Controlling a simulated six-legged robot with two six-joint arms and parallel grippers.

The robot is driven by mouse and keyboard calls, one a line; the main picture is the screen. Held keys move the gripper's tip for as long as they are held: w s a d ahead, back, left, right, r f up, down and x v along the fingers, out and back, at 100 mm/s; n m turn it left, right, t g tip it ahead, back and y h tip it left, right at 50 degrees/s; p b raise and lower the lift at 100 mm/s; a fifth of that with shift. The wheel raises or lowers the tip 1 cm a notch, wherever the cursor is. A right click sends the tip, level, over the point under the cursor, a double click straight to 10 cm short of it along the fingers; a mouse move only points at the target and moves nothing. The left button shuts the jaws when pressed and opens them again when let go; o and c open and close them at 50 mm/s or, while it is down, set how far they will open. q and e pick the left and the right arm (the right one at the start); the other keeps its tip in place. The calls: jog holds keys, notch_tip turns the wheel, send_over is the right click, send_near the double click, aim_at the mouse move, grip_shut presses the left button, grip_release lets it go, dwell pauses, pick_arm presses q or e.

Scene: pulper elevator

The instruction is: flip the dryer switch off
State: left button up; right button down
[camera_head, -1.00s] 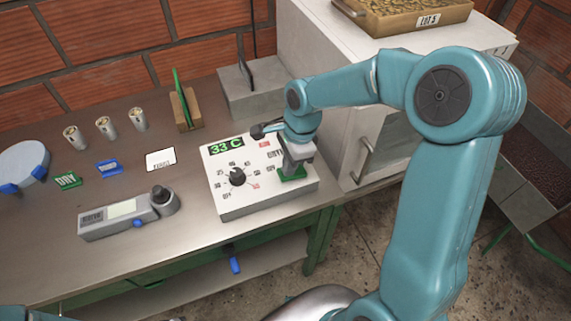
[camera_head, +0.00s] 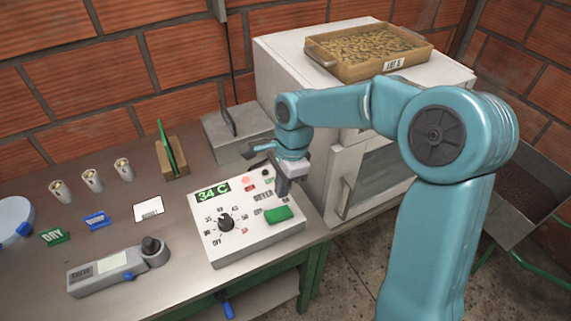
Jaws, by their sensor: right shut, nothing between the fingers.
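The white dryer control box (camera_head: 242,245) sits on the metal bench. It has a display reading 34 C (camera_head: 213,190), a black dial (camera_head: 226,222) and a green switch (camera_head: 279,214) at its right side, beside lettering that looks like DRYER. A reddish lamp (camera_head: 246,181) shows near the top. My right gripper (camera_head: 285,194) points down just above and behind the green switch, shut and empty. I cannot tell whether it touches the box. It hides part of the upper right panel. My left gripper is not in view.
A white cabinet dryer (camera_head: 292,75) stands right of the bench, with a wooden tray of beans (camera_head: 350,68) marked LOT 5 on top. A grey meter (camera_head: 105,270), several small cups (camera_head: 92,180), coloured tags (camera_head: 96,220) and a card holder (camera_head: 172,160) stand on the bench.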

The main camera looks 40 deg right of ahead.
aim_at(271, 213)
notch_tip(271, 213, up, 6)
jog(key=d, duration=0.1)
jog(key=shift+d, duration=0.15)
jog(key=shift+s+r, duration=0.1)
jog(key=a+f, duration=0.1)
jog(key=f, duration=0.3)
jog(key=w+a+f+p, duration=0.1)
jog(key=f, duration=0.4)
jog(key=a+f+p, duration=0.1)
jog(key=f, duration=0.3)
jog(key=shift+w+a+f, duration=0.2)
jog(key=shift+w+f, duration=0.1)
